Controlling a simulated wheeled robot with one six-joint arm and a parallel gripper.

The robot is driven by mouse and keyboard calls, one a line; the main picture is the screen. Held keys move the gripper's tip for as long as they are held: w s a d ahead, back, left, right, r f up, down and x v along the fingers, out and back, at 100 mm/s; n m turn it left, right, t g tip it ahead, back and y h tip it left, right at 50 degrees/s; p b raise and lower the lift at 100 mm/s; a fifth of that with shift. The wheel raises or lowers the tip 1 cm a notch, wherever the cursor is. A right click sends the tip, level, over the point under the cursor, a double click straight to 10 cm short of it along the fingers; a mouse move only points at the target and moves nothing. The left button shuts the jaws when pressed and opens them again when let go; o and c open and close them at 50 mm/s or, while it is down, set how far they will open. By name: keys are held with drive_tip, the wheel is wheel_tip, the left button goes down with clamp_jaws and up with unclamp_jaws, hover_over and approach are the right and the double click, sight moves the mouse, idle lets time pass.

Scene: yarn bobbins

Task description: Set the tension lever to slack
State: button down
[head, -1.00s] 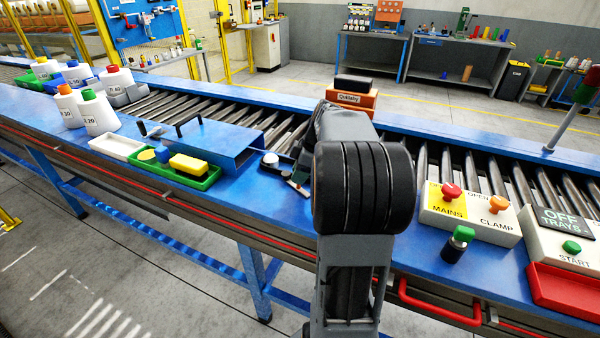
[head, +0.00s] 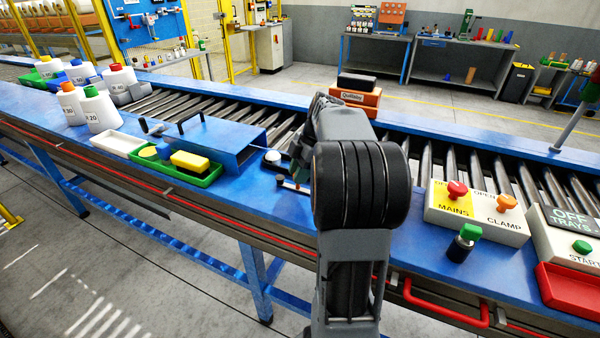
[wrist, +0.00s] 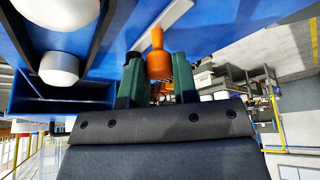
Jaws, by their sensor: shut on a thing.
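In the wrist view an orange handle (wrist: 157,42), which looks like the tension lever's grip, stands between the two dark green fingers. My gripper (wrist: 157,64) is shut on it, with one finger on each side. A black round part sits just beside the left finger. The lever's foot and any slack marking are hidden or unreadable. In the head view my own arm hides most of the gripper and the lever. A white dome (head: 272,157) and a small plate (head: 294,186) show beside the arm on the blue bench.
A blue cover (head: 203,135) with a black handle stands left of the arm. A green tray (head: 190,178) holds a sponge. At right stand the MAINS and CLAMP box (head: 475,223) and a green-topped knob (head: 464,243). Rollers (head: 220,110) run behind; an orange box (head: 355,101) stands at the back.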

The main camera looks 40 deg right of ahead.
drive_tip(key=c, duration=0.9)
unclamp_jaws()
drive_tip(key=p+v, duration=0.1)
drive_tip(key=v, duration=1.2)
drive_tip(key=shift+d+r, duration=0.2)
drive_tip(key=shift+r, duration=0.15)
